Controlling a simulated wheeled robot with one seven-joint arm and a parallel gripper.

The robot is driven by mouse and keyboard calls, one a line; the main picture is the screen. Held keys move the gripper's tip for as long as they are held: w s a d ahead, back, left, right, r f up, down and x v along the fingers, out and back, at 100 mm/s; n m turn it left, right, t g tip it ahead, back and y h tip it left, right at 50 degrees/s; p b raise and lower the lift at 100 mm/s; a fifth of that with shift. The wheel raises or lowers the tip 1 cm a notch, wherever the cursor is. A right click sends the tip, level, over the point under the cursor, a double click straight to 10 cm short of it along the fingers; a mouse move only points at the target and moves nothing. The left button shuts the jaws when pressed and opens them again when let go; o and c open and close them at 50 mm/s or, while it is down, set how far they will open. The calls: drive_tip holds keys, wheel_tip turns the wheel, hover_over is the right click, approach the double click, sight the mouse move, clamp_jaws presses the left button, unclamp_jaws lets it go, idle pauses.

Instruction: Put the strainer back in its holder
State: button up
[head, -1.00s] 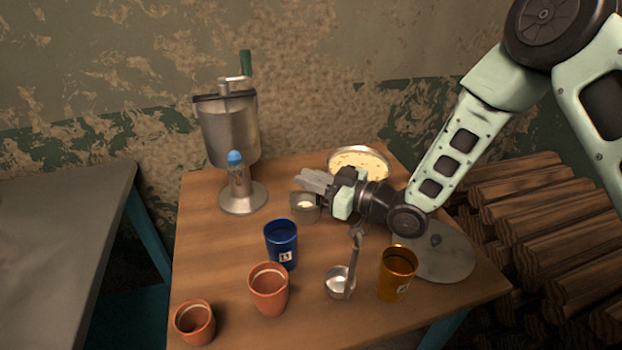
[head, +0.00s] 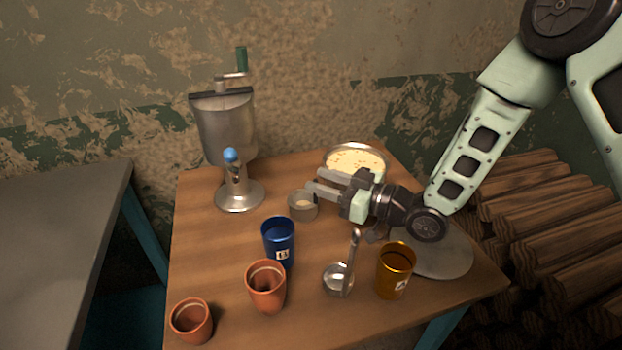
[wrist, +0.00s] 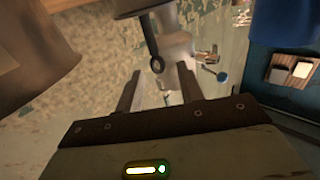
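A ladle-like metal piece with a round bowl (head: 338,281) and an upright handle stands on the table front, between the blue cup and the amber cup; it may be the strainer, but I cannot tell. A small grey-brown round cup or ring (head: 303,207) sits near the table's middle; I cannot tell if it is the holder. My gripper (head: 312,183) is just above and right of this ring, pointing left. Its two fingers stand apart with nothing between them, as the wrist view also shows (wrist: 160,85).
A metal separator (head: 226,125) with a crank and a blue-knobbed tap stands at the back left. A wide pan (head: 357,160) with pale contents is behind my gripper. A blue cup (head: 279,240), clay cups (head: 266,287) and an amber cup (head: 395,270) stand in front. A flat metal disc (head: 445,255) lies right.

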drive_tip(key=shift+v, duration=1.9)
